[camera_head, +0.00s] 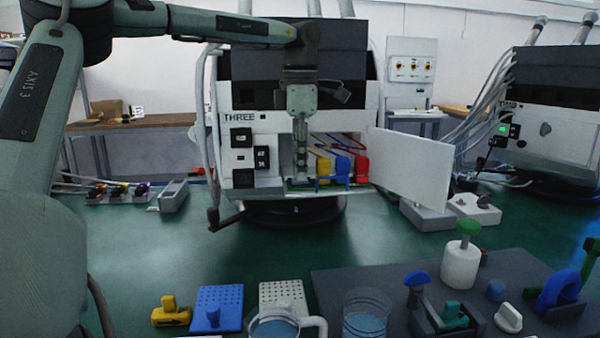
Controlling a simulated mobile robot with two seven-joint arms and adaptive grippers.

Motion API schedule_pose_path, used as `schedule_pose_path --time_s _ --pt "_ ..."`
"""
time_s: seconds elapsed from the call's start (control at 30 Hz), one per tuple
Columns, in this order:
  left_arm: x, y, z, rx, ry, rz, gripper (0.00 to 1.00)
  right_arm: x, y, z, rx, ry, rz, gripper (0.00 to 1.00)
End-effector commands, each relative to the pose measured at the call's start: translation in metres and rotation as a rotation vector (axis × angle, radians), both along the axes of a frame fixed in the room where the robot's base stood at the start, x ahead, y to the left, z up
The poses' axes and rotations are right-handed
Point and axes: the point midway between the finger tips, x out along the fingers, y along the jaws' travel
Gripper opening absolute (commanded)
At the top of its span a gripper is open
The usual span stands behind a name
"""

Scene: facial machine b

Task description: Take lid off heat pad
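My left arm comes in from the left and reaches over to the machine marked THREE (268,130). My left gripper (301,168) points straight down in front of the machine's open lower compartment. Its fingers show as one narrow shape, so whether they are apart or closed is unclear. Yellow, blue (342,168) and red (361,168) parts stand in the compartment, just right of the gripper. No thing is plainly a heat pad or its lid. A blue perforated plate with a knob (214,310) and a white perforated plate (284,296) lie at the front. My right gripper is not in view.
The machine's white door (410,172) stands open to the right. A dark mat (440,280) at front right holds a white jar with a green knob (461,262) and several small items. Two glass vessels stand at the front. The green table (370,240) is clear in the middle.

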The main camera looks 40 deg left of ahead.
Motion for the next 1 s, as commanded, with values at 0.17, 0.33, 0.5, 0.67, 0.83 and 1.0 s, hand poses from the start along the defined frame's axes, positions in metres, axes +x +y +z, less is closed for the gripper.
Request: schedule_pose_path --time_s 0.17,0.33,0.5,0.67,0.83,1.0 --pt "0.000 0.000 0.000 0.001 -0.001 0.000 0.08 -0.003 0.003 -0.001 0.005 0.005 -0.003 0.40" --pt "0.000 0.000 0.001 0.001 -0.001 0.000 0.08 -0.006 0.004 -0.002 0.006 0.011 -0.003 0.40" --pt "0.001 0.000 0.007 0.002 -0.001 0.000 0.08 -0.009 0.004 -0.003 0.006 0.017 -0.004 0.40" --pt "0.001 0.000 0.029 0.003 -0.003 0.000 0.08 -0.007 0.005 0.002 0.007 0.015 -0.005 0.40" --pt "-0.023 0.003 0.054 -0.001 -0.007 -0.002 0.08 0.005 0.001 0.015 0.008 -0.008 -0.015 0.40" --pt "-0.059 0.007 0.076 -0.002 -0.006 -0.002 0.08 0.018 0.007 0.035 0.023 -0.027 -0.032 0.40"
